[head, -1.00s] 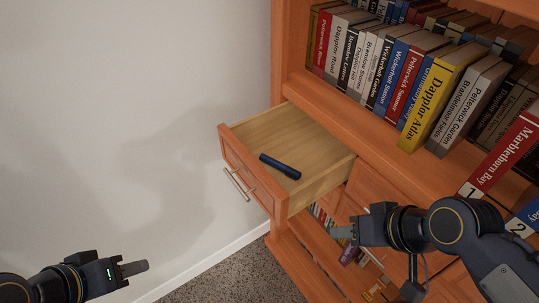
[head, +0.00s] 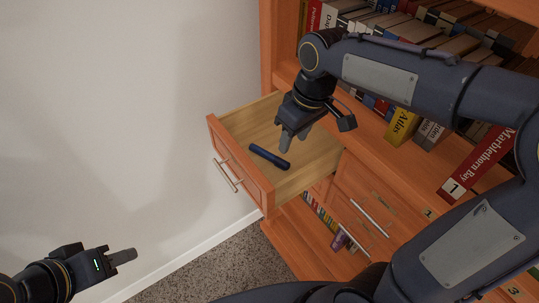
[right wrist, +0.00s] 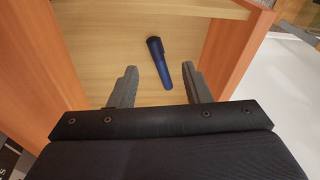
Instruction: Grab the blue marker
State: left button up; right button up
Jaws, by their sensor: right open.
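The blue marker (head: 269,157) lies on the wooden floor of the pulled-out drawer (head: 262,187). My right gripper (head: 285,143) points down over the drawer, just above and beside the marker in the head view. In the right wrist view the marker (right wrist: 159,62) lies ahead of the open fingers (right wrist: 157,88), its near end reaching into the gap between them. Nothing is held there. My left gripper (head: 122,257) is at the lower left, far from the drawer. Only one finger outline shows, so its opening cannot be told.
The orange bookcase (head: 283,65) holds rows of books above the drawer. A red book (head: 478,168) sits on the shelf at right. Closed drawers (head: 370,200) with metal handles are beside the open one. A pale wall (head: 110,110) is at left.

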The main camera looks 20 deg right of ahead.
aim_at(264, 151)
jog(key=w+a, duration=0.1)
jog(key=w, duration=0.1)
jog(key=w+a+f+n+h, duration=0.1)
jog(key=w+a, duration=0.1)
jog(key=w+a+f+n+g, duration=0.1)
jog(key=w+a, duration=0.1)
jog(key=shift+f+h, duration=0.2)
jog(key=shift+h, duration=0.1)
jog(key=f, duration=0.5)
jog(key=w+f, duration=0.1)
jog(key=f, duration=0.1)
jog(key=shift+a+f+p, duration=0.15)
jog(key=shift+f+p, duration=0.15)
jog(key=shift+f, duration=0.1)
grip_shut()
